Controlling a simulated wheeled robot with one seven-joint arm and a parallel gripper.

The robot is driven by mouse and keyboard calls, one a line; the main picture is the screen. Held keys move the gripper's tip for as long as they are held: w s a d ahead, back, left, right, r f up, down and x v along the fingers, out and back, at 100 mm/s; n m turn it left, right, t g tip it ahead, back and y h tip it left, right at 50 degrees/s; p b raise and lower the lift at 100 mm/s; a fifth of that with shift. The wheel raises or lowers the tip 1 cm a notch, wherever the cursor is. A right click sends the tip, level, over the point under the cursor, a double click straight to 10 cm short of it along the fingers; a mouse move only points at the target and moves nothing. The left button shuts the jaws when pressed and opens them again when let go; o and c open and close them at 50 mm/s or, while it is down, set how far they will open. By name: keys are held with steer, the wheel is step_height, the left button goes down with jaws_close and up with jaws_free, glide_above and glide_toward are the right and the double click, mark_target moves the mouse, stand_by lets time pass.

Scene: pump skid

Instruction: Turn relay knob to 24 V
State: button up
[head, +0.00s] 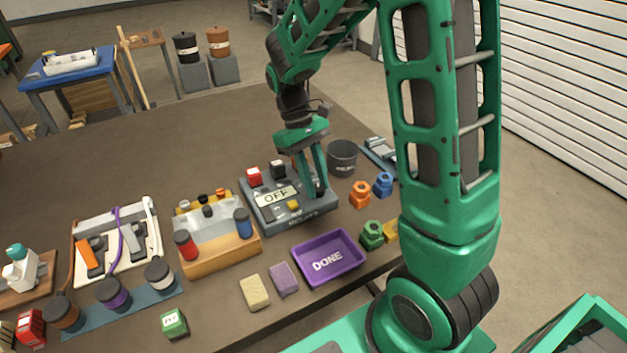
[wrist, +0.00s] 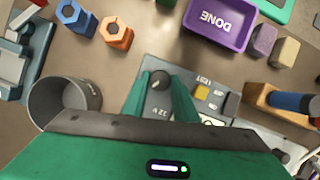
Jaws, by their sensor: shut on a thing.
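The relay box (head: 290,213) is a grey unit on the brown table, with a pale display reading OFF, a red block, a black block and a yellow button (head: 293,205). Its dark round knob (wrist: 160,80) shows in the wrist view near one corner of the box. My gripper (head: 318,192) reaches down over the right part of the box. In the wrist view my gripper (wrist: 162,82) has one green finger on each side of the knob and is shut on it. A label that looks like 12 V is printed beside the knob. Which mark the knob points to is unclear.
A dark round bin (head: 342,158) stands just behind the box on the right. A purple DONE tray (head: 328,276) lies in front. A tan caddy (head: 218,259) stands close on the left.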

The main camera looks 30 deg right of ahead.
steer(key=shift+w, duration=0.15)
steer(key=o, duration=1)
steer(key=shift+r, duration=0.1)
steer(key=v, duration=1)
steer(key=shift+w+r, duration=0.15)
steer(key=shift+r, duration=0.15)
